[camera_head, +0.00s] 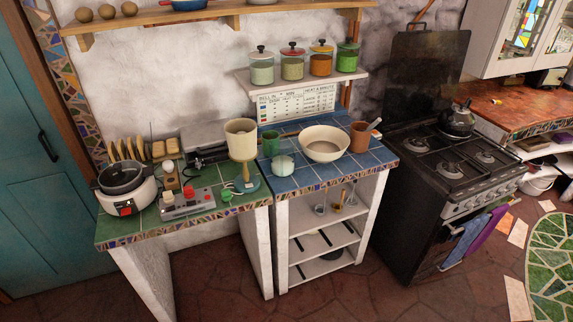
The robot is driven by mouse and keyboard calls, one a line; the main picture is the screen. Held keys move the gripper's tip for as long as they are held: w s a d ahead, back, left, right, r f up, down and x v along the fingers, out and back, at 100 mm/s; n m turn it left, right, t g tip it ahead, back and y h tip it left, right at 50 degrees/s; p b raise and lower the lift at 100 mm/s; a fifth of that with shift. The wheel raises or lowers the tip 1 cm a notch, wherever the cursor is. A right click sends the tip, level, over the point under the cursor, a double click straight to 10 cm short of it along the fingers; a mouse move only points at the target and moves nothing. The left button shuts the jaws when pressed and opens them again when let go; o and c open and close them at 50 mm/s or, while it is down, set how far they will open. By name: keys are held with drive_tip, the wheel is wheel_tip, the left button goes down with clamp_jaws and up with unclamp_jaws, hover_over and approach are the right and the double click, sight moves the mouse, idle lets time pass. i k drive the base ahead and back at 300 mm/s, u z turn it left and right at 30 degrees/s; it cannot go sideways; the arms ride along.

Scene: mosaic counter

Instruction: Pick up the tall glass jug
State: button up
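I cannot make out a tall glass jug for certain in the head view. Several lidded glass jars (292,66) stand in a row on the small wall shelf above the blue-tiled counter. Small items that may be glass (320,207) stand on the upper shelf under the blue counter, too small to tell. A green cup (270,142), a pale green pot (283,166), a wide cream bowl (325,144) and a brown pot with a utensil (360,136) stand on the blue counter. My gripper is not in view.
A lamp (242,150) stands where the green counter (120,226) meets the blue counter (338,172). A rice cooker (125,186) and a red-and-grey device (187,203) are on the green counter. A black stove (450,165) with a kettle stands right. The floor in front is clear.

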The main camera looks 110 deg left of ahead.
sight(282, 146)
drive_tip(key=u, duration=0.7)
drive_tip(key=i, duration=0.1)
drive_tip(key=u, duration=2.7)
drive_tip(key=i, duration=1)
drive_tip(key=u, duration=0.05)
